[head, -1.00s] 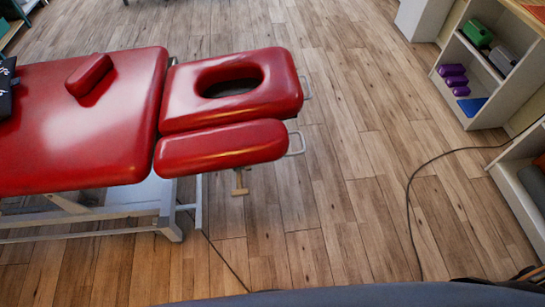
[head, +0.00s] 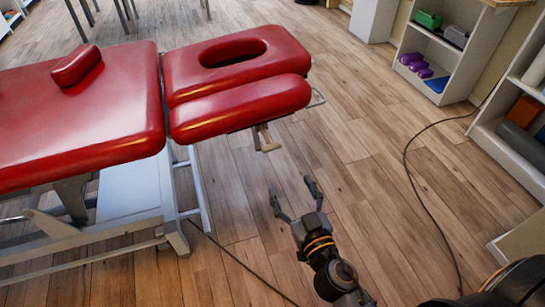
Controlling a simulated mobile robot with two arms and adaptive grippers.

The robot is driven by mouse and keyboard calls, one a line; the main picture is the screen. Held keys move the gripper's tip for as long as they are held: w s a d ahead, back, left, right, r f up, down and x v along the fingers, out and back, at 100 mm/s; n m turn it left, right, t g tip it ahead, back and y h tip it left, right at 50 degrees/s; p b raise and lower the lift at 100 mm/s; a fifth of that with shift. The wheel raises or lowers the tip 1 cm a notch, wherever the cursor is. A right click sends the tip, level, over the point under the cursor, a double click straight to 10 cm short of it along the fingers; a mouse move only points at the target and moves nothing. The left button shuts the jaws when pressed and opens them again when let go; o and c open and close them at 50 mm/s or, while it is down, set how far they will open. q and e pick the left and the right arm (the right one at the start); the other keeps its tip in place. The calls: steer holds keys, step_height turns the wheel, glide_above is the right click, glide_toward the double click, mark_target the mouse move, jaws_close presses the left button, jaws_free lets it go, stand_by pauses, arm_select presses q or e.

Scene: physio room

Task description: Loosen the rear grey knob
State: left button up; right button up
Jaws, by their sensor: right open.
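The red treatment table (head: 90,118) stands at the left with its headrest (head: 180,75) and a red armrest pad (head: 240,108) at its near side. A small wooden-coloured bracket or handle (head: 266,138) hangs under the armrest pad. I cannot make out a grey knob; the underside of the headrest is mostly hidden by the pads. My right gripper (head: 294,194) is open and empty over the floor, below and a little right of the bracket, apart from it. My left gripper is not in view.
A black cable (head: 408,175) runs over the wooden floor at the right. The floor (head: 350,130) between table and shelves is clear.

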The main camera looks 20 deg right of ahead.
mark_target(273, 150)
steer(key=w+p, duration=0.1)
steer(key=w, duration=0.3)
steer(key=w+p, duration=0.1)
steer(key=w, duration=0.3)
steer(key=w+p, duration=0.1)
steer(key=w, duration=0.3)
steer(key=shift+w+a+r, duration=0.15)
steer(key=shift+a+r, duration=0.15)
steer(key=shift+r, duration=0.05)
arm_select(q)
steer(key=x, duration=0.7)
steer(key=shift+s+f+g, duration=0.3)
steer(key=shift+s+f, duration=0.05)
arm_select(e)
steer(key=shift+w, duration=0.75)
steer(key=c, duration=1.2)
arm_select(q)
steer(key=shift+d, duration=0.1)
arm_select(e)
steer(key=shift+o, duration=0.2)
